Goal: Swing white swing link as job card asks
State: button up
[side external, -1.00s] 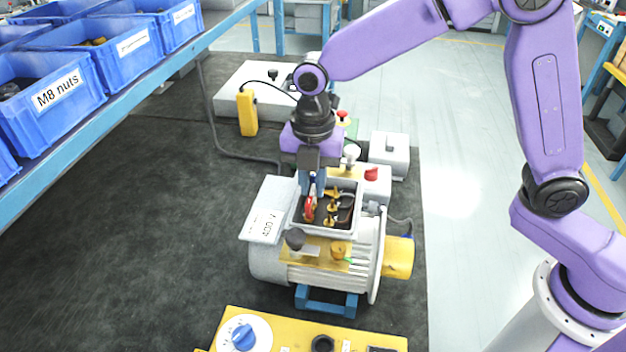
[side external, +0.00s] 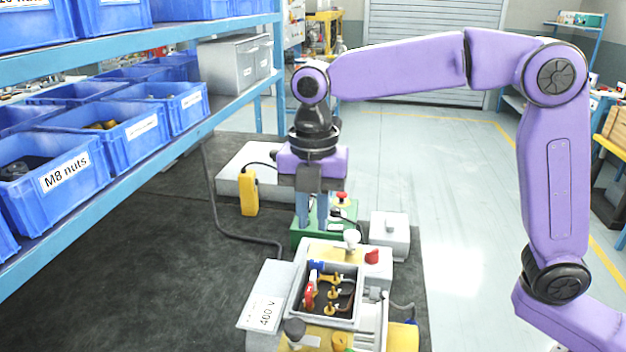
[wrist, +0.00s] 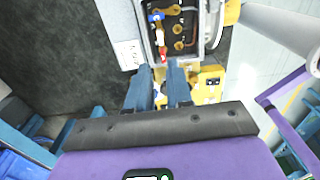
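My gripper (side external: 313,222) points down above and behind the open terminal box (side external: 299,303) of the motor. Its two fingers are apart with nothing visible between them, as the wrist view also shows (wrist: 160,88). Inside the dark box, a red piece (side external: 310,293) and a blue piece (side external: 317,265) sit on the left side. A small pale piece (side external: 312,278) shows between them; it may be the white swing link, but its exact position is too small to tell. Brass terminals (side external: 332,294) stand beside them. A white card reading "400 V" (side external: 264,312) lies left of the box.
Blue bins, one labelled "M8 nuts" (side external: 62,178), stand on the shelf at left. A green box with a red button (side external: 342,208), a grey box (side external: 390,240) and a yellow handheld unit (side external: 249,192) are behind the motor. The dark mat (side external: 170,290) at left is clear.

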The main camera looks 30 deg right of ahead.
notch_tip(320, 180, up, 6)
jog(key=shift+f, duration=0.15)
jog(key=shift+s, duration=0.1)
dwell(0.5)
jog(key=s+d+f+m, duration=0.7)
jog(key=s+d, duration=0.3)
jog(key=s, duration=0.2)
jog(key=s+d+f+m, duration=0.7)
jog(key=s+d, duration=0.3)
jog(key=s, duration=0.2)
jog(key=shift+s+f+m, duration=0.2)
jog(key=shift+f+m, duration=0.1)
jog(key=shift+f, duration=0.1)
jog(key=shift+w+a+r, duration=0.1)
dwell(0.4)
